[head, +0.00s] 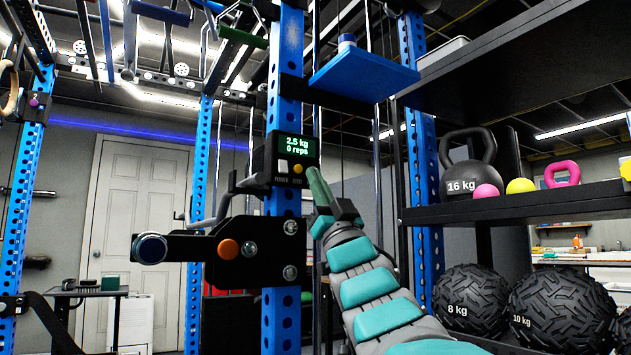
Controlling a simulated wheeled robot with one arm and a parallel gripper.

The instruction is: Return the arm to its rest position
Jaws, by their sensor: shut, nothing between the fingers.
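My arm, grey with teal pads, reaches up from the bottom centre in the head view. My gripper (318,184) is at its upper end, shut and empty. It is just right of the blue rack post (285,60) and close below the right side of a small display box (293,157). The display reads 2.5 kg and 0 reps, with a white switch and a yellow button under it. I cannot tell whether the fingertips touch the box.
A black bracket with an orange knob (228,249) sticks out left of the post. A blue shelf (364,74) hangs above my arm. On the right, a black rack shelf (520,204) holds kettlebells, with heavy balls (470,300) below. A white door (137,225) stands behind.

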